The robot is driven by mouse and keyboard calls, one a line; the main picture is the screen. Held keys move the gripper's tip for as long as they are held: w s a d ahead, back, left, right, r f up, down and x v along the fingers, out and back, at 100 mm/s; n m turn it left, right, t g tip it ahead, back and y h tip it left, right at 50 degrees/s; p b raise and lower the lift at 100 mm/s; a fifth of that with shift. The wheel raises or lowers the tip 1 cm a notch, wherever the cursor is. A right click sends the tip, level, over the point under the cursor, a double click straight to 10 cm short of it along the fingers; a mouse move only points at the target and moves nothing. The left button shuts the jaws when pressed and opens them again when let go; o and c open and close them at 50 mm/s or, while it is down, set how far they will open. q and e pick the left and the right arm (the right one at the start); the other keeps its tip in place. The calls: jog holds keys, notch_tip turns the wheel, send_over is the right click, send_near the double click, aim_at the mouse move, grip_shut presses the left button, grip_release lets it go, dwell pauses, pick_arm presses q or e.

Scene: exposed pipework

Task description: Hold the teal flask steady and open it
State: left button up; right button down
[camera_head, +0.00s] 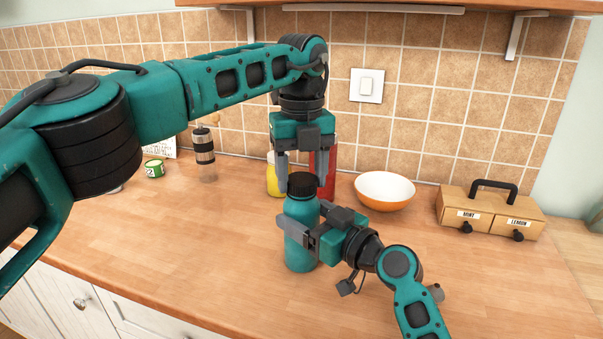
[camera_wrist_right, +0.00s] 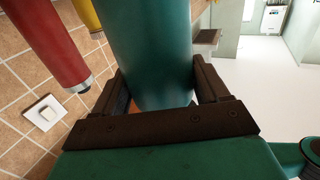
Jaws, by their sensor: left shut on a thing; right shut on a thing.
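The teal flask (camera_head: 299,252) stands upright on the wooden counter, with a black lid (camera_head: 301,184) on top. My left gripper (camera_head: 305,188) comes down from above, its fingers on both sides of the lid, and is shut on it. My right gripper (camera_head: 298,229) reaches in from the right and is shut around the flask's body at mid height. In the right wrist view the flask (camera_wrist_right: 153,50) fills the space between the two dark fingers of the right gripper (camera_wrist_right: 160,92). The flask's far side is hidden.
Behind the flask stand a yellow bottle (camera_head: 273,181) and a red bottle (camera_head: 331,172). An orange-and-white bowl (camera_head: 384,191) and a wooden drawer box (camera_head: 490,211) are to the right. A grinder (camera_head: 203,148) and a green tin (camera_head: 154,168) are at left. The front counter (camera_head: 190,262) is clear.

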aim_at(301, 178)
pick_arm(q)
jog(key=n, duration=1.1)
jog(key=shift+r, duration=0.25)
jog(key=shift+r, duration=0.9)
jog(key=shift+r, duration=2)
pick_arm(e)
grip_release()
